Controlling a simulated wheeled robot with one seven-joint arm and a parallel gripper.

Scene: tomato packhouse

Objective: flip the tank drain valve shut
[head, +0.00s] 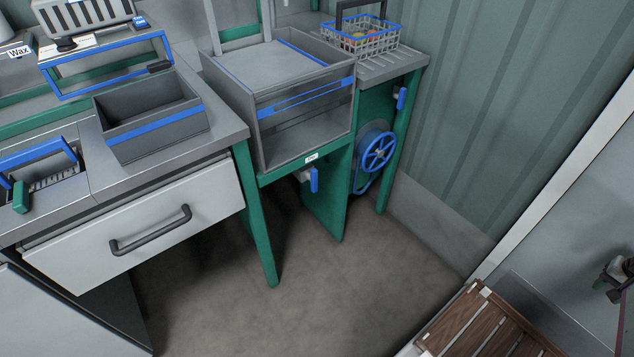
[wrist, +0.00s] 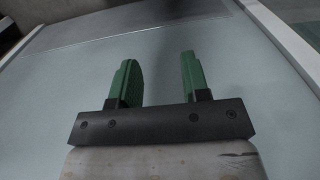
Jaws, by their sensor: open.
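A valve with a blue lever (head: 314,180) sits under the grey tank (head: 303,158) in the head view, below a small white label. The lever hangs down, roughly upright, beside a pale fitting. I cannot read the label. My gripper (wrist: 156,78) shows in the wrist view with its two green fingers apart and nothing between them. It faces a plain pale grey surface. The valve does not show in the wrist view, and the gripper is well away from it.
A blue handwheel (head: 378,152) and another blue lever (head: 401,98) are on the green stand right of the tank. A drawer with a dark handle (head: 151,231) is at the left. A slatted wooden pallet (head: 480,325) lies at lower right. The floor (head: 310,285) between is clear.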

